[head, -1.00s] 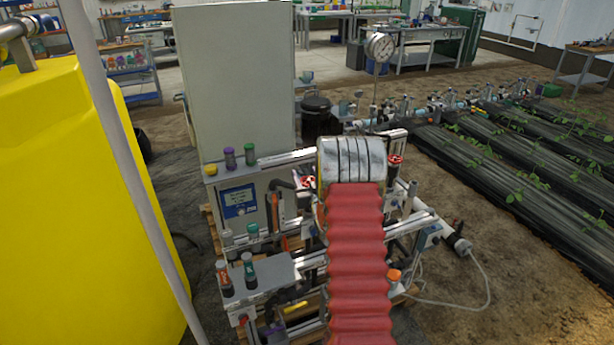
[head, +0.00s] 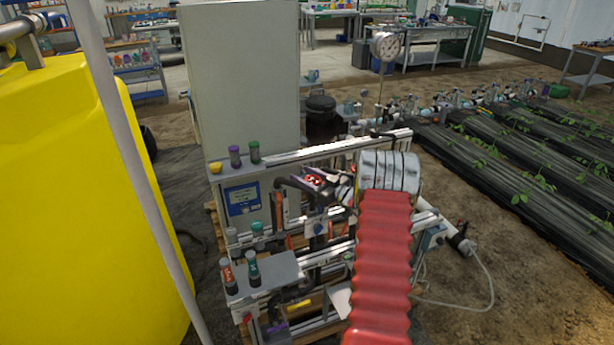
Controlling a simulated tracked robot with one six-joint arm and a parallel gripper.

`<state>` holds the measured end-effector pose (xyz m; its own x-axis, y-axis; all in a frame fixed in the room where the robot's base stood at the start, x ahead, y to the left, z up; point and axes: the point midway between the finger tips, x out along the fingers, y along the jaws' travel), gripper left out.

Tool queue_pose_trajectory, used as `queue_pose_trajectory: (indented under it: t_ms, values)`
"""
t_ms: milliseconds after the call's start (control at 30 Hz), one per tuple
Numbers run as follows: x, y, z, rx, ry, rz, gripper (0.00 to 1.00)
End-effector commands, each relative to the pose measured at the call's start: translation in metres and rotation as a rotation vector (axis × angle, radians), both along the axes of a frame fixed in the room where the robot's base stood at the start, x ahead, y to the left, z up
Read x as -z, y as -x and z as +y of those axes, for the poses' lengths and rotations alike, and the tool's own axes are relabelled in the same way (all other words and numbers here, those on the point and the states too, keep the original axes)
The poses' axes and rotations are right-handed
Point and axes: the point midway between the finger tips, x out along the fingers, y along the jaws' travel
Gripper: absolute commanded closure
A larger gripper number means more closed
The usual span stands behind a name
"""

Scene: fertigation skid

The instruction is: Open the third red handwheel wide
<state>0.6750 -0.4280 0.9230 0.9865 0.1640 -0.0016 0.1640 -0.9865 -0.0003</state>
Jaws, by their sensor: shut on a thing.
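My gripper (head: 322,185) shows at the left end of my arm, just below the skid's upper rail. It is shut on a red handwheel (head: 315,180), of which only small red parts show between and beside the jaws. My red-sleeved arm with its silver cuff covers the right part of the skid. Any other red handwheel there is hidden behind it. I cannot tell from this view which handwheel in the row is held, or how far it is turned.
A grey cabinet (head: 240,80) stands behind the skid, with a yellow tank (head: 85,200) and a pale slanted pole (head: 130,150) at left. Bottles (head: 253,270) stand on a low shelf. A pressure gauge (head: 385,45) rises behind my arm. Bare soil lies right.

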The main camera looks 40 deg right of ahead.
Motion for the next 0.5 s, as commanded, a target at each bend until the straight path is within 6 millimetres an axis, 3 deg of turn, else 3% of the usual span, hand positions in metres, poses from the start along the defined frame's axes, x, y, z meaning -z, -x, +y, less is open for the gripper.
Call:
queue_pose_trajectory:
  t_ms: [500]
  values:
    - [0.001, 0.004, 0.010, -0.329, -0.001, 0.000, 0.75]
